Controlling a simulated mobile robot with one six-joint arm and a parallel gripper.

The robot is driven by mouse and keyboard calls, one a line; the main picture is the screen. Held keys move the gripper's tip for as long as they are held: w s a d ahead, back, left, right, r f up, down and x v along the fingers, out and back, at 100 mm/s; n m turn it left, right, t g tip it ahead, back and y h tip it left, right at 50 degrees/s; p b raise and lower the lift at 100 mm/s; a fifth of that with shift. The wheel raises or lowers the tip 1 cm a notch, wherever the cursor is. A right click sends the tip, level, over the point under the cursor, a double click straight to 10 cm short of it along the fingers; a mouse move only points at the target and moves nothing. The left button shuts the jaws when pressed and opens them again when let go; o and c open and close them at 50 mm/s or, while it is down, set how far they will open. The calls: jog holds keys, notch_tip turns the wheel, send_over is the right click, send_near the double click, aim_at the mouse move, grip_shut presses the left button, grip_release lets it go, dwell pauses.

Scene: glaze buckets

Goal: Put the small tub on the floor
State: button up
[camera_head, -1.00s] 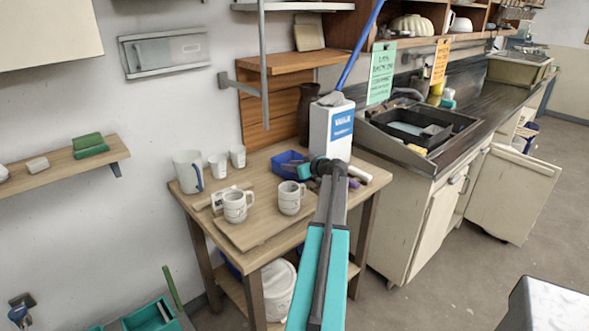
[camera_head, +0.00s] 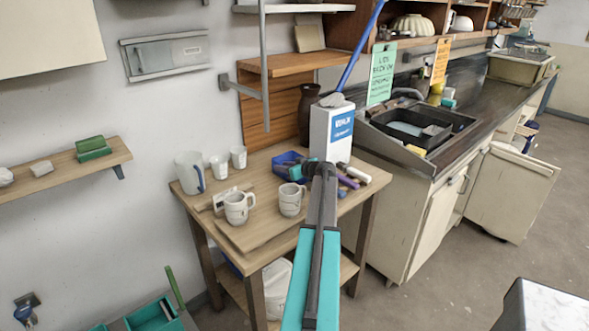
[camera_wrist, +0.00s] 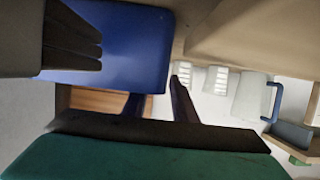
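The small tub (camera_head: 288,160) looks to be the blue open one on the wooden table. In the wrist view the blue tub (camera_wrist: 125,60) is large and close at the upper left. My gripper (camera_head: 296,172) is over the table at the tub's front right edge. In the wrist view two dark fingers of my gripper (camera_wrist: 158,104) stand apart, with nothing clearly between them. The tips end near the tub's wall; I cannot tell whether they touch it.
A white container (camera_head: 341,130) stands right behind my gripper. Mugs (camera_head: 238,207), cups and a jug (camera_head: 189,172) stand on the table's left side. Tools (camera_head: 352,175) lie to the right. The floor (camera_head: 425,285) is clear right of the table.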

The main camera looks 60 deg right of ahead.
jog(key=shift+w+d+f, duration=0.15)
jog(key=shift+w, duration=0.2)
dwell(0.3)
grip_shut()
